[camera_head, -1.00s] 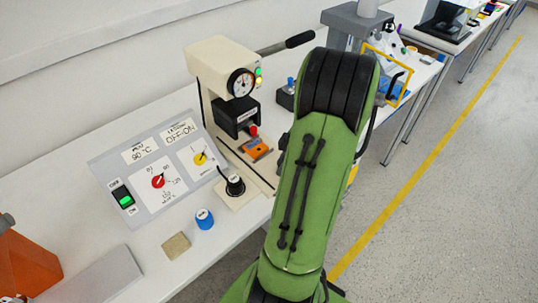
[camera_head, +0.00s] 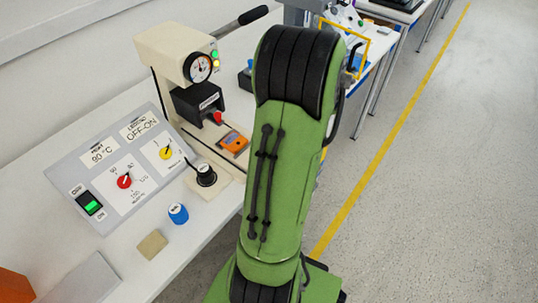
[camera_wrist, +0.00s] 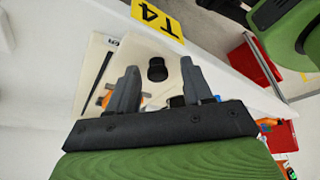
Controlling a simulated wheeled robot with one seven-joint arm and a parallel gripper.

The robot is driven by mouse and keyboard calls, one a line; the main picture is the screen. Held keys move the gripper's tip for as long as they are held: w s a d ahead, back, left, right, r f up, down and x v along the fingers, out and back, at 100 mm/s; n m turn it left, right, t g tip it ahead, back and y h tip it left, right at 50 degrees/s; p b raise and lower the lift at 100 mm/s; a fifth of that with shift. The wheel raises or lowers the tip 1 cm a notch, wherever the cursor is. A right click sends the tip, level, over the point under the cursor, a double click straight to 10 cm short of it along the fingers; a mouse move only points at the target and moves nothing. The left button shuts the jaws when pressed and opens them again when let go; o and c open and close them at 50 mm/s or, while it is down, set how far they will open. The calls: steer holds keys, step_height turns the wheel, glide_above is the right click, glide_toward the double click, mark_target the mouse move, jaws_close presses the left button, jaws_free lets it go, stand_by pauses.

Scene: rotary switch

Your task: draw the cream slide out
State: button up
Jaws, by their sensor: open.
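The cream slide (camera_head: 207,190) is a flat plate at the front of the cream press (camera_head: 170,48), with an upright black knob (camera_head: 206,174) on it. In the wrist view the cream slide (camera_wrist: 172,55) and its black knob (camera_wrist: 157,68) show beyond my gripper (camera_wrist: 159,74). My gripper's two fingers are apart, with the knob seen in the gap between them. Nothing is held, and I cannot tell how far the knob is from the fingertips. In the head view my arm hides the gripper.
A grey panel (camera_head: 75,172) with red and yellow dials lies left of the slide. A blue knob (camera_head: 178,213) and a tan block (camera_head: 152,244) lie in front. An orange piece (camera_head: 233,142) sits on the press base. A yellow T4 label (camera_wrist: 158,15) marks the bench edge.

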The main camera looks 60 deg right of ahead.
steer(key=p+v, duration=0.6)
steer(key=v, duration=0.9)
steer(key=shift+r+p, duration=0.35)
steer(key=shift+p, duration=0.05)
